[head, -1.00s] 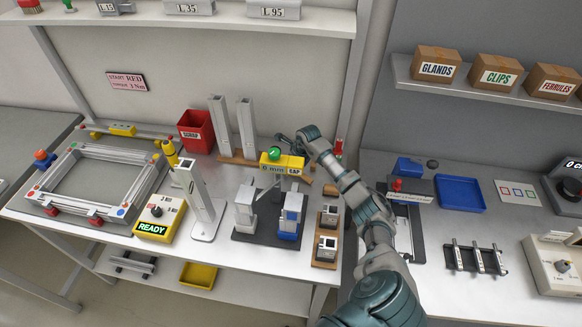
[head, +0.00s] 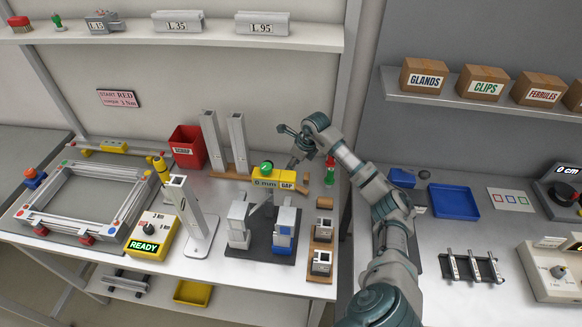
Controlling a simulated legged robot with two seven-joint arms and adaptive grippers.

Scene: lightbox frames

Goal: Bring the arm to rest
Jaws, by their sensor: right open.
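My right arm reaches up from the bottom of the head view, and its gripper (head: 284,129) is open and empty. The gripper hangs above and behind the yellow gap block (head: 272,182) with the green button, near two upright grey profiles (head: 238,142). It appears clear of these things, though its exact height is hard to tell. The forearm passes over the right end of the left bench. My left gripper is not in view.
A red bin (head: 187,147), a rectangular frame (head: 80,201), a yellow READY box (head: 150,232) and a dark fixture (head: 262,248) crowd the left bench (head: 200,268). A blue tray (head: 455,202) lies on the right bench. A shelf (head: 490,104) with cartons hangs above it.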

